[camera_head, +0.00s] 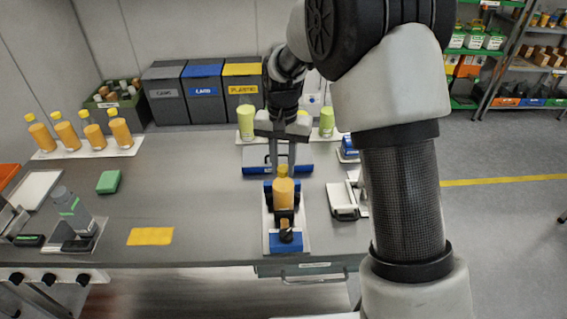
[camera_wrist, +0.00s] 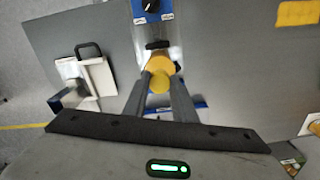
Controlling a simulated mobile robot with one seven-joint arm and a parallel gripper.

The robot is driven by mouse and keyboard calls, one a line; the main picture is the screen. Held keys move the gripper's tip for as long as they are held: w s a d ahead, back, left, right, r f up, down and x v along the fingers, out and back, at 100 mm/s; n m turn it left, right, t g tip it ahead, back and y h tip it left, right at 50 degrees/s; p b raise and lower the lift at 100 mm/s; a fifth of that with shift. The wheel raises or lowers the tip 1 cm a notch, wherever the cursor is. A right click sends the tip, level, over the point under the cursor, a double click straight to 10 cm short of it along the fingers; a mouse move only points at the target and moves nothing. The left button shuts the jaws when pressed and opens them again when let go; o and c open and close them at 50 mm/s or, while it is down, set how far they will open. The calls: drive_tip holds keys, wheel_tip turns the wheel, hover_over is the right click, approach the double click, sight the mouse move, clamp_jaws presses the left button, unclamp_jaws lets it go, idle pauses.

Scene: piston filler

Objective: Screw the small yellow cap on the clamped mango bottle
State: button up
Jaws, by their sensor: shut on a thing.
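The orange mango bottle (camera_head: 284,194) stands upright in the blue and white clamp fixture (camera_head: 286,241) near the table's front. My gripper (camera_head: 282,166) points down over it, its fingers shut on the small yellow cap (camera_head: 282,171) at the bottle's top. In the wrist view the yellow cap (camera_wrist: 159,84) sits between the two fingertips (camera_wrist: 159,88), in line with the bottle (camera_wrist: 160,63) beneath. I cannot tell whether the cap is threaded on or only resting on the neck, which is hidden.
Several capped orange bottles (camera_head: 92,137) stand on a white strip at the left. Green-capped containers (camera_head: 246,123) stand behind the clamp. Bins (camera_head: 204,92) line the back. A yellow cloth (camera_head: 150,236) and green sponge (camera_head: 109,181) lie left, with clear table between them and the clamp.

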drive_tip(key=m+p, duration=0.1)
drive_tip(key=m, duration=0.4)
drive_tip(key=shift+a+r, duration=0.1)
drive_tip(key=shift+r, duration=0.05)
drive_tip(key=m+p, duration=0.1)
drive_tip(key=m, duration=0.4)
drive_tip(key=shift+w+m+p, duration=0.15)
drive_tip(key=shift+m+p, duration=0.15)
drive_tip(key=shift+m, duration=0.1)
drive_tip(key=o, duration=1.1)
drive_tip(key=n, duration=0.4)
drive_tip(key=shift+f+b, duration=0.2)
drive_tip(key=shift+b, duration=0.2)
drive_tip(key=n, duration=1.1)
